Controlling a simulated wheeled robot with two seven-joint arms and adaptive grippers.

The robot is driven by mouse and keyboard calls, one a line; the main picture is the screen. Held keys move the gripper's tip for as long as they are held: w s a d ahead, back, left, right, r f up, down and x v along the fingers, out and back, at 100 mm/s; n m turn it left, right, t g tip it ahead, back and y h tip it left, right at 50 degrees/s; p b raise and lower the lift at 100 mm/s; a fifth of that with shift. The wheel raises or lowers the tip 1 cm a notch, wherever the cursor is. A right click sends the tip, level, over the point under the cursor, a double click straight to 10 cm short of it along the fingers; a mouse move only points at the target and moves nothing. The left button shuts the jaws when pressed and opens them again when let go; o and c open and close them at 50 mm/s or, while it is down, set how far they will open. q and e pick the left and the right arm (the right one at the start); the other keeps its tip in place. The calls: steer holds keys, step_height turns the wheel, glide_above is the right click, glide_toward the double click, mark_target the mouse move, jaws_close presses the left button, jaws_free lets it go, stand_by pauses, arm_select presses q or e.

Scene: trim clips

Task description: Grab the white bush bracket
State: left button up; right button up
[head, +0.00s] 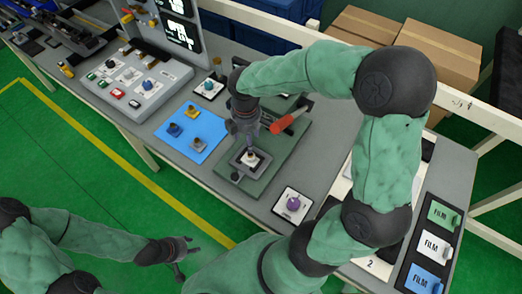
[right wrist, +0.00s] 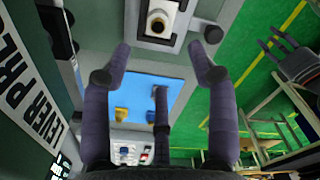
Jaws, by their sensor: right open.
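The white bush bracket (head: 251,158) sits in the dark square fixture of the green lever press (head: 270,172). In the right wrist view the white bush (right wrist: 159,21) shows from above, at the top of the picture. My right gripper (head: 248,140) points down just above it, open and empty, its fingers (right wrist: 160,50) spread and apart from the bush. My left gripper (head: 188,257) is open and empty, over the green floor in front of the table; it also shows in the right wrist view (right wrist: 279,37).
The red press lever (head: 291,119) stands close beside my right gripper. A blue mat (head: 183,148) with blue and yellow brackets lies left of the press. A purple knob (head: 293,203) on a white plate is nearer the front edge. A grey control panel (head: 140,88) stands further left.

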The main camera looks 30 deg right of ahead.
steer(key=b, duration=0.1)
glide_above(250, 158)
steer(key=w, duration=0.1)
steer(key=f, duration=0.5)
steer(key=shift+d+f, duration=0.15)
steer(key=shift+d, duration=0.1)
steer(key=f, duration=0.2)
steer(key=f+b, duration=0.1)
steer(key=f, duration=0.2)
steer(key=shift+s+d+b, duration=0.1)
steer(key=shift+d+b, duration=0.1)
steer(key=shift+b, duration=0.1)
jaws_close()
